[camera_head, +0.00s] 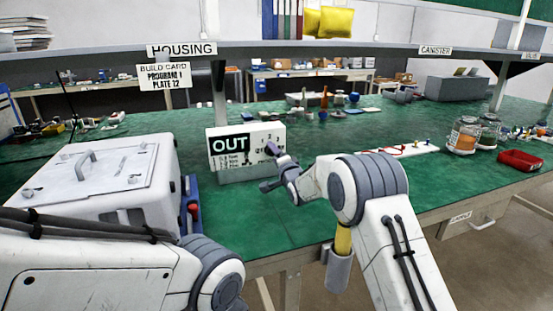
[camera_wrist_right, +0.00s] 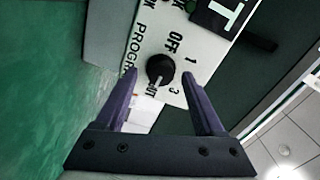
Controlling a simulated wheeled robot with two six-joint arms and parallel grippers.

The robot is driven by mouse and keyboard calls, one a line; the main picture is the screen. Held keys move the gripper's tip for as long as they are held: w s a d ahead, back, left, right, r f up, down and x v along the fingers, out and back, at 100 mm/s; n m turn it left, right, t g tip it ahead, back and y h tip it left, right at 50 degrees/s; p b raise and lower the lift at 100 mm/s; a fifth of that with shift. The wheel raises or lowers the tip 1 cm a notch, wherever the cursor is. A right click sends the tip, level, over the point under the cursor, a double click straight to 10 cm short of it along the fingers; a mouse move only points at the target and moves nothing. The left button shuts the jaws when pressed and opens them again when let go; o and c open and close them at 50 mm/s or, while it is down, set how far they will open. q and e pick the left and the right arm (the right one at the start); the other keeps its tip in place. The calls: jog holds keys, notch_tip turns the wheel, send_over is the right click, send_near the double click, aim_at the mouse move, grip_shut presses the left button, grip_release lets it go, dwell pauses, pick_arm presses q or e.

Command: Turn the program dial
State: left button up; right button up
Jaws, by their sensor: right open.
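The program dial (camera_wrist_right: 160,69) is a round black knob on a white panel (camera_wrist_right: 130,25) in the right wrist view. OFF, 1 and 3 are printed around it. A pale mark shows on its lower side; I cannot tell surely which label it points to. My right gripper (camera_wrist_right: 159,76) is open, its two purple fingers on either side of the dial, with no clear contact. In the head view the right gripper (camera_head: 271,167) is at the right end of the white control box (camera_head: 256,134), which bears a black OUT sign (camera_head: 231,144). My left gripper is out of view.
A build card (camera_head: 164,76) reading PROGRAM 1, PLATE 12 hangs from the shelf. A white lidded housing (camera_head: 100,180) stands left on the green bench (camera_head: 330,135). Jars (camera_head: 464,136) and a red tray (camera_head: 520,160) are at the right. Bench behind the box is partly clear.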

jog(key=v, duration=1)
jog(key=shift+s, duration=0.2)
